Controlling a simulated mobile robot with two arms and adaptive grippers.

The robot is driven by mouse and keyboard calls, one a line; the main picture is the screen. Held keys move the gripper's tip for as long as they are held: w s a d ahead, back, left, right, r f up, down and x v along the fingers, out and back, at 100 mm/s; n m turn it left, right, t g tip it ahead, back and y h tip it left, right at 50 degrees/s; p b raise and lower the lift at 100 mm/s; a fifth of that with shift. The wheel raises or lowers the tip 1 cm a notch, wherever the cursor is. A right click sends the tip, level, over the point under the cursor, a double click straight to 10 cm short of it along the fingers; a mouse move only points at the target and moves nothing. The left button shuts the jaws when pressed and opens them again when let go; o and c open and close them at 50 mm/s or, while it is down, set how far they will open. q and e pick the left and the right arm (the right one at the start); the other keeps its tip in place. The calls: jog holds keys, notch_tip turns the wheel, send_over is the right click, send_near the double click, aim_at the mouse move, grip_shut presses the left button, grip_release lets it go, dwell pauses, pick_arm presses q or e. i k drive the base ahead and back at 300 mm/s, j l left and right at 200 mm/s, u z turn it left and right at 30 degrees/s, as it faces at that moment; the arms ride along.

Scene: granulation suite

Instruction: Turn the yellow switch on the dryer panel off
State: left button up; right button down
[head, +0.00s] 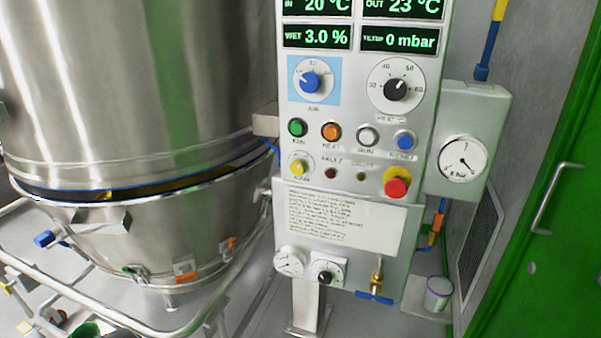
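The dryer panel (343,206) is a light grey upright box in the middle of the head view. The yellow switch (299,167) is a small rotary knob on a pale round plate at the panel's left, below the green button (297,128). Its label is too small to read surely, and I cannot tell which way its pointer is set. Nothing covers the switch. Neither of my grippers shows in this view.
A red emergency button (396,187) on a yellow base sits right of the switch. Blue (310,82) and black (395,89) dials are above. A large steel vessel (130,90) with a tubular frame stands close on the left. A gauge box (467,140) and green door (545,215) are right.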

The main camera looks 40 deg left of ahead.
aim_at(298, 167)
jog(key=u, duration=0.95)
